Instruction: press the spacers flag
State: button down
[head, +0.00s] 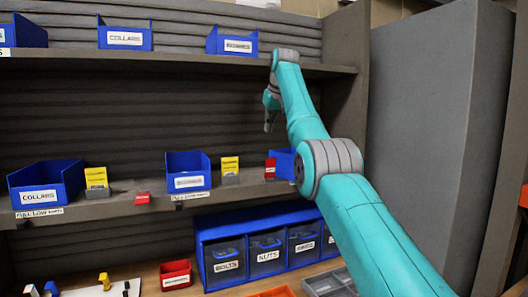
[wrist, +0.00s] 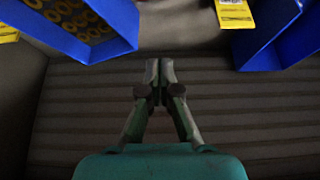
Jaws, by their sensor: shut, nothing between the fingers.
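My gripper (head: 268,128) points down in front of the upper part of the middle shelf bay in the head view. In the wrist view its fingertips (wrist: 160,68) are together, with nothing between them. Yellow flags stand beside bins on the middle shelf: one at the left (head: 96,178) and one near the middle (head: 230,165). A red flag (head: 270,168) is just below my gripper, beside a blue bin (head: 284,162) partly hidden by my arm. The flags' print is too small to read, so I cannot tell which is for spacers. Two yellow flags (wrist: 234,12) (wrist: 8,32) show in the wrist view.
A blue collars bin (head: 45,184) and another blue bin (head: 188,174) stand on the middle shelf. The wrist view shows a blue bin of yellow rings (wrist: 88,24). Drawers (head: 266,252) sit below. A grey cabinet (head: 415,120) is at the right. The space above the middle bins is clear.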

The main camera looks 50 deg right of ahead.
aim_at(268, 163)
jog(key=shift+f, duration=0.1)
jog(key=x, duration=0.9)
jog(key=shift+f, duration=0.35)
jog(key=shift+s+a+f, duration=0.15)
jog(key=shift+s+a, duration=0.3)
jog(key=shift+s, duration=0.3)
jog(key=shift+s+a+f, duration=0.15)
jog(key=shift+s+a, duration=0.3)
jog(key=shift+s, duration=0.3)
jog(key=shift+f, duration=0.1)
